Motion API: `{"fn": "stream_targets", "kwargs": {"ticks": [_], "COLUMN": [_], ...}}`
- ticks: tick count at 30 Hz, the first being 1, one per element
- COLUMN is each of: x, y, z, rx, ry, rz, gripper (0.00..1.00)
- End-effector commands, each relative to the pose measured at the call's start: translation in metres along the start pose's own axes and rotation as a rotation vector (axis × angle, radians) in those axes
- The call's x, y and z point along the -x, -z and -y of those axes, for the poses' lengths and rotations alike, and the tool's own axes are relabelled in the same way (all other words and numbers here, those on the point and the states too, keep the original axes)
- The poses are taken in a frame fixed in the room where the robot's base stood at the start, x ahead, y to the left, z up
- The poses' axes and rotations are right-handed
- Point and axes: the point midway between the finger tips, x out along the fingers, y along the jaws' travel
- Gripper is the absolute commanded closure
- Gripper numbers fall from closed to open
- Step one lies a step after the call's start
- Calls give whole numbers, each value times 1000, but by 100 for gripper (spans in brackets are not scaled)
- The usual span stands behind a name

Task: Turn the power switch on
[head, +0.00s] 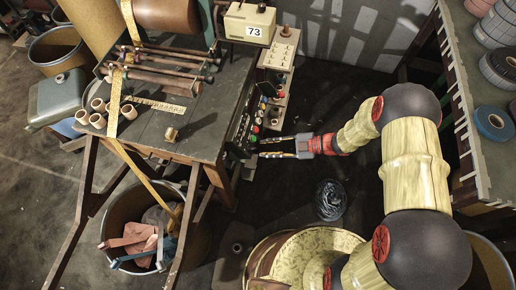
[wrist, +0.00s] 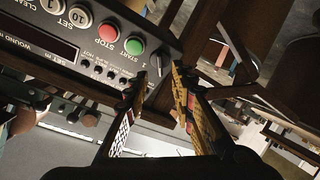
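The control panel (head: 244,129) is on the right side of the workbench in the head view. My gripper (head: 264,148) points left at the panel in the head view. In the wrist view my gripper (wrist: 160,80) has its fingers apart, with nothing between them, just short of the switch.
The workbench (head: 196,132) holds rollers, a yellow measuring tape and several small wooden spools (head: 98,112). A bin (head: 130,232) stands under the bench. A shelf (head: 470,110) with tape rolls bounds the right.

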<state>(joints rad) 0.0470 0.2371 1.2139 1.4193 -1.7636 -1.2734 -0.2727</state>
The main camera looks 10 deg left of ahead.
Motion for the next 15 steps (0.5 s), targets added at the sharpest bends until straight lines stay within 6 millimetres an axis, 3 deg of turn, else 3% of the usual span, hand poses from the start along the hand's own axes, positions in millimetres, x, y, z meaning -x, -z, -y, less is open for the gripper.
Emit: {"fn": "stream_targets", "kwargs": {"ticks": [6, 15], "x": [-32, -44], "y": [-1, 0], "z": [2, 0], "rx": [1, -1], "ry": [2, -1], "rz": [-1, 2], "gripper": [75, 75]}}
